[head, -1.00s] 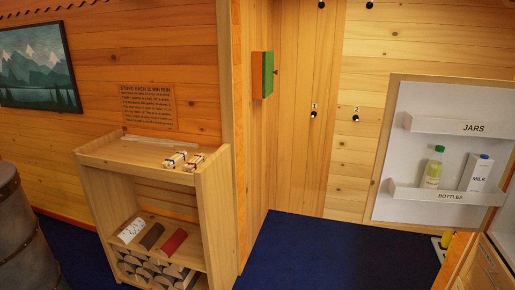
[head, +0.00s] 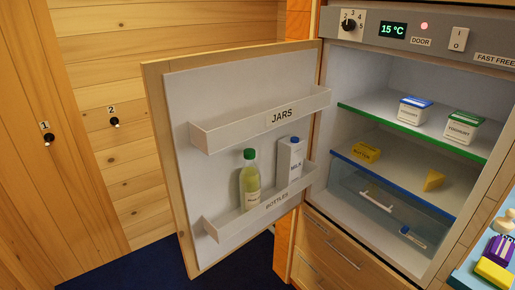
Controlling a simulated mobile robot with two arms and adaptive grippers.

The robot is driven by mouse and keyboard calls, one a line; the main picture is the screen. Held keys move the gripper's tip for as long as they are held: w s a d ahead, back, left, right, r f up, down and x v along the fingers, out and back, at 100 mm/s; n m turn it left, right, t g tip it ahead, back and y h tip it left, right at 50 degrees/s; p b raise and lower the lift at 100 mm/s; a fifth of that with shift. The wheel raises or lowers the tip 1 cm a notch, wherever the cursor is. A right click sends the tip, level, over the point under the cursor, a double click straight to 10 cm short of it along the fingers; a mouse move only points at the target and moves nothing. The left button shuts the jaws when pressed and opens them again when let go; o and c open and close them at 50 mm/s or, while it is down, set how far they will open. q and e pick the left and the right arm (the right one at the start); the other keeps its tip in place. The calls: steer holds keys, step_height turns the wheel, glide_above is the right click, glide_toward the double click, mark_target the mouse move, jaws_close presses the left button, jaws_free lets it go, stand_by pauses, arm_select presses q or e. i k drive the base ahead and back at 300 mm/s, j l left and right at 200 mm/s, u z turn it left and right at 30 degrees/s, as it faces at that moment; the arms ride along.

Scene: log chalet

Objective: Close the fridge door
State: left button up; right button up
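The fridge door (head: 200,90) stands wide open in the head view, hinged at its right edge and swung out to the left. Its white inner side faces me, with a JARS shelf (head: 262,118) that looks empty and a BOTTLES shelf (head: 262,208) below. A green-capped bottle (head: 250,182) and a milk carton (head: 290,160) stand in the lower shelf. The open fridge (head: 368,78) is to the right, holding yoghurts (head: 413,109), butter (head: 366,153) and a cheese wedge (head: 433,181). A red lamp glows above the DOOR label (head: 421,42). Neither gripper is in view.
The fridge's control panel (head: 392,30) reads 15 °C. Wooden drawers (head: 335,250) are below the fridge. A counter with a purple and a yellow item (head: 495,272) is at the lower right. Hooks numbered 1 and 2 (head: 114,121) are on the left wall. Blue floor (head: 140,270) shows clear below the door.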

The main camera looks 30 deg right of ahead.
mark_target(205, 108)
steer(key=i+j+z, duration=0.1)
steer(key=i+z, duration=0.3)
steer(key=i+j+z, duration=0.15)
steer(key=z, duration=0.3)
steer(key=i+j+z, duration=0.6)
steer(key=z, duration=0.2)
steer(key=i+j+z, duration=0.15)
steer(key=j+z, duration=0.3)
steer(key=i+j+z, duration=0.1)
steer(key=j+z, duration=0.3)
steer(key=j, duration=0.2)
steer(key=j+z, duration=0.85)
steer(key=k+j, duration=0.3)
steer(key=k, duration=0.15)
steer(key=k+j+z, duration=0.2)
steer(key=j, duration=0.15)
